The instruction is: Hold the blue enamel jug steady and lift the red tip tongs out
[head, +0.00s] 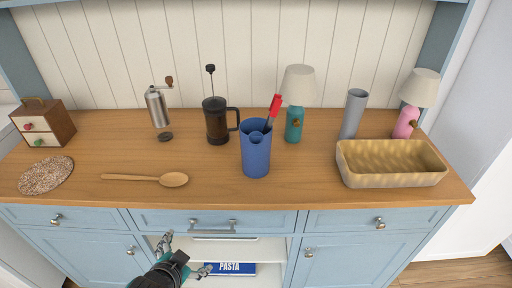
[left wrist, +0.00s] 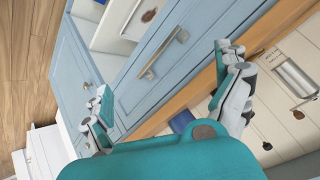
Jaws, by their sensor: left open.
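The blue enamel jug (head: 256,152) stands upright on the wooden counter, near the middle of its front half. The red tip tongs (head: 274,107) stand in it and lean to the right, their red end above the rim; their lower part is hidden inside. My left gripper (head: 187,256) is open and empty, below the counter's front edge and in front of the open shelf, left of the jug and apart from it. In the left wrist view the fingers (left wrist: 164,92) are spread wide, and a small blue patch of the jug (left wrist: 182,121) shows between them. My right gripper is not in view.
A wooden spoon (head: 146,179) lies left of the jug. A black French press (head: 216,122) and a teal lamp (head: 294,122) stand behind it. A tan basket (head: 392,163) is to the right. The drawer handle (head: 212,227) juts out below the counter (head: 215,190).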

